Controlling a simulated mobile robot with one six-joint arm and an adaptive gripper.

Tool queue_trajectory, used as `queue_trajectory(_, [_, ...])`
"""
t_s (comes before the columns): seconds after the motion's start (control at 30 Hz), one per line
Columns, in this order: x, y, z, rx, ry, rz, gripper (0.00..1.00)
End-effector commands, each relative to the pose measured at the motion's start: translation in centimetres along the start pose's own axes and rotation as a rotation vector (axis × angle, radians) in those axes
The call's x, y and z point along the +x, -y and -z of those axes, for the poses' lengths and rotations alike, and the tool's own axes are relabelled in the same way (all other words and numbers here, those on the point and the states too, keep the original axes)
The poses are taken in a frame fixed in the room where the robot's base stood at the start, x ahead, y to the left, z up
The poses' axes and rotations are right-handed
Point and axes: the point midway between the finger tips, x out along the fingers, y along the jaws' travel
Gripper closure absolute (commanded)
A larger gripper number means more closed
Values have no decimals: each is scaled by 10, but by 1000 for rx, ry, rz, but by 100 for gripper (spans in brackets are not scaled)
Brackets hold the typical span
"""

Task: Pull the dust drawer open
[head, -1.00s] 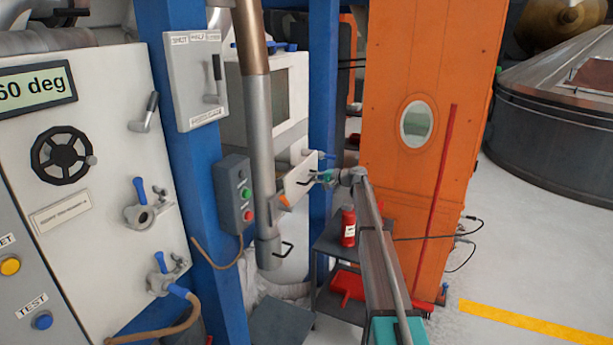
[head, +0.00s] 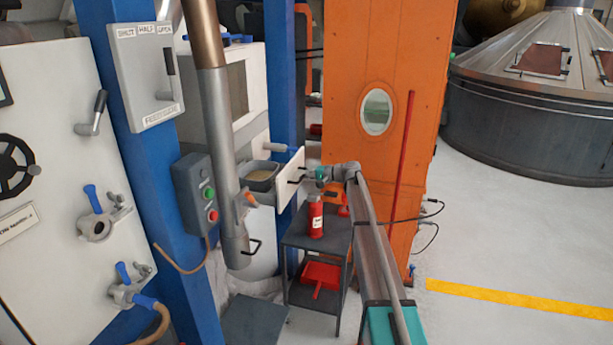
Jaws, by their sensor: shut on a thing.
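The dust drawer stands pulled out of the white cabinet (head: 252,135). Its white front panel (head: 288,180) faces right, and behind it a grey bin (head: 258,171) holds light brown dust. A dark handle (head: 297,181) sits on the front panel. My gripper (head: 309,177) is at this handle, shut on it; the fingertips are small in the picture. My arm reaches in from the lower right.
A grey trolley (head: 313,242) with a red bottle (head: 315,217) and a red dustpan (head: 320,273) stands below my gripper. A grey pipe (head: 222,140) hangs left of the drawer. An orange column (head: 380,60) stands behind. The floor at right is clear.

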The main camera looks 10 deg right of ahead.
Motion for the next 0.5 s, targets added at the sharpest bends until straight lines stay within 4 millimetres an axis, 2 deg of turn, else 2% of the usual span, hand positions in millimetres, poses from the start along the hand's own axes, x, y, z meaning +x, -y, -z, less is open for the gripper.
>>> queue_trajectory(0.23, [5,0,-5,-3,13,-6,100])
queue_trajectory(0.27, [6,0,-5,-3,14,-6,81])
queue_trajectory(0.3, [6,0,-5,-3,14,-6,73])
queue_trajectory(0.43, [6,0,-4,-2,12,-4,49])
queue_trajectory(0.5, [6,0,-4,-2,11,-3,49])
